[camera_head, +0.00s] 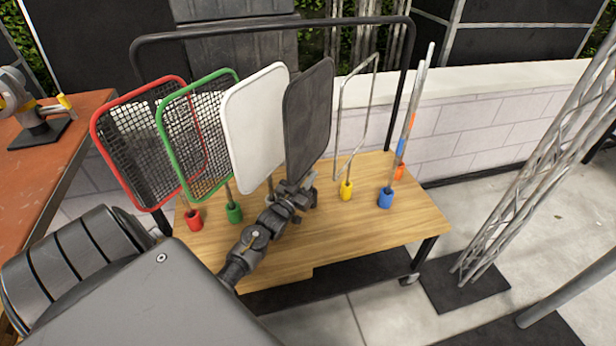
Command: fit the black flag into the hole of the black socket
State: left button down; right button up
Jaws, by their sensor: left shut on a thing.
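The black flag (308,112) stands nearly upright above the wooden cart top, between the white flag and an empty-looking wire frame. My left gripper (292,196) is shut on the lower end of the black flag, just under its panel. The black socket cannot be made out; my gripper and arm cover that part of the cart top. I cannot tell whether the flag's stem is in a hole. My right gripper is not in view.
The wooden cart top (370,228) holds a red mesh flag (135,150) in a red socket (193,220), a green one in a green socket (234,213), a white flag (257,130), and frames in yellow (346,190) and blue (385,198) sockets. The front right is clear.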

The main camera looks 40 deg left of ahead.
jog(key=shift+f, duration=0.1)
pick_arm(q)
jog(key=c, duration=1.3)
grip_release()
jog(key=shift+f, duration=0.1)
jog(key=shift+c, duration=0.2)
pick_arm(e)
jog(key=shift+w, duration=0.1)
